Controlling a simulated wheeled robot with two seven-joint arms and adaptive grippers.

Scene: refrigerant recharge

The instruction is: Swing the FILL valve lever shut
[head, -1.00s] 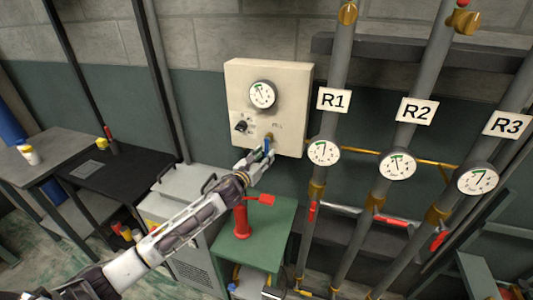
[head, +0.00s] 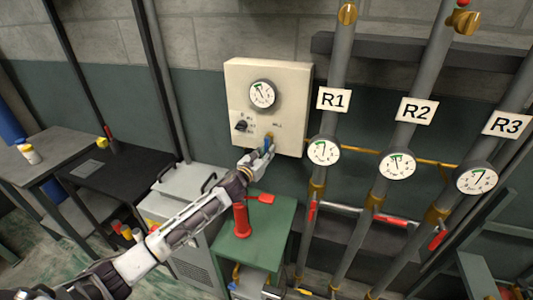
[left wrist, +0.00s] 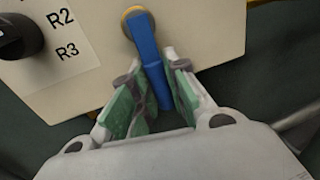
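The cream panel box (head: 290,85) hangs on the wall with a round gauge and a black selector knob (head: 241,125). Its blue valve lever (head: 269,143) sits at the lower right of the box. In the left wrist view the lever (left wrist: 148,50) hangs from a yellow pivot, slanting slightly to the lower right. My left gripper (left wrist: 155,80) has a finger on each side of the lever, spread apart, with the lever closer to the right-hand finger; contact is unclear. In the head view my left gripper (head: 260,156) covers the lever's lower end. My right gripper is out of view.
Pipes with gauges and R1 (head: 333,99), R2 (head: 416,111) and R3 (head: 507,124) signs stand to the right. A green table (head: 270,222) with a red tool (head: 242,220) is below the box. A grey cabinet (head: 185,188) and dark tables are left.

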